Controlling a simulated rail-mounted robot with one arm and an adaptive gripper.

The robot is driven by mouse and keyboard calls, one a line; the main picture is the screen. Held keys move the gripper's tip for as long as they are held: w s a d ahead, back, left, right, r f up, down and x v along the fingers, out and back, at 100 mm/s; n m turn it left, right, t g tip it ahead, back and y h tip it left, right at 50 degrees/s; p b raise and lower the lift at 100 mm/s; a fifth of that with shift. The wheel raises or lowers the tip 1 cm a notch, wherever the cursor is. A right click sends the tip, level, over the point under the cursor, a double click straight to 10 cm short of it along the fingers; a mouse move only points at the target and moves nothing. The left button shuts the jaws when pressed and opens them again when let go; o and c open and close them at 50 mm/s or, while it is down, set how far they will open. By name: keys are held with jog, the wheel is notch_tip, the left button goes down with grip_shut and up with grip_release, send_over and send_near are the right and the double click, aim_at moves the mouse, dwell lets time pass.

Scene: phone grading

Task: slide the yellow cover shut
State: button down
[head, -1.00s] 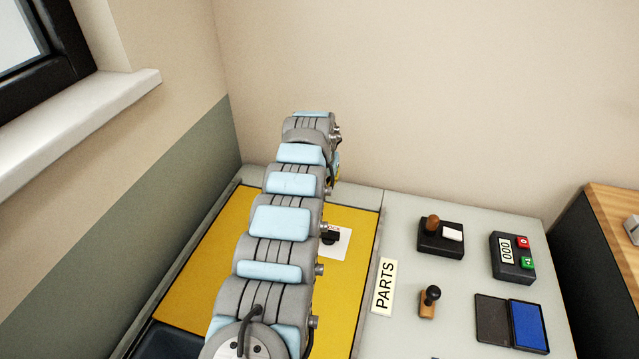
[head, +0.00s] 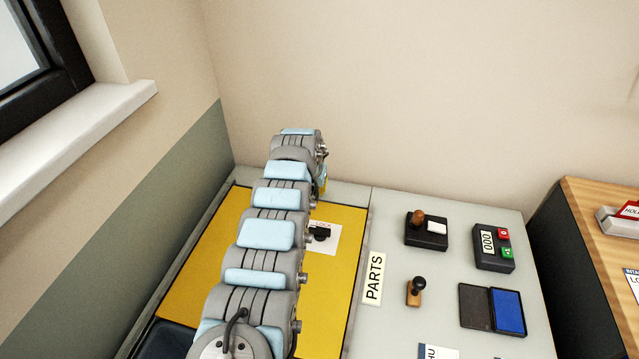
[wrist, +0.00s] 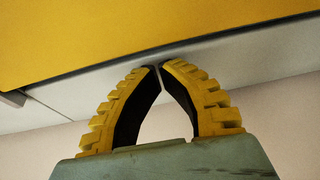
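The yellow cover (head: 345,270) is a flat panel at the left of the grey bench top, partly hidden behind my arm in the head view. It carries a black knob on a white label (head: 320,236). A dark opening (head: 165,341) shows at its near left end. My gripper (wrist: 159,68) is at the cover's far edge; in the head view only a bit of yellow finger shows past my arm. In the wrist view the fingertips meet over a pale strip beside the cover (wrist: 120,35), with nothing seen between them. I cannot tell whether they touch the cover.
Walls stand behind and left, with a window sill (head: 75,130).

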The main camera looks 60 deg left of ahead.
jog(key=shift+s+d+f+p, duration=0.1)
jog(key=shift+s+d+p, duration=0.25)
jog(key=shift+p, duration=0.1)
jog(key=shift+p, duration=0.3)
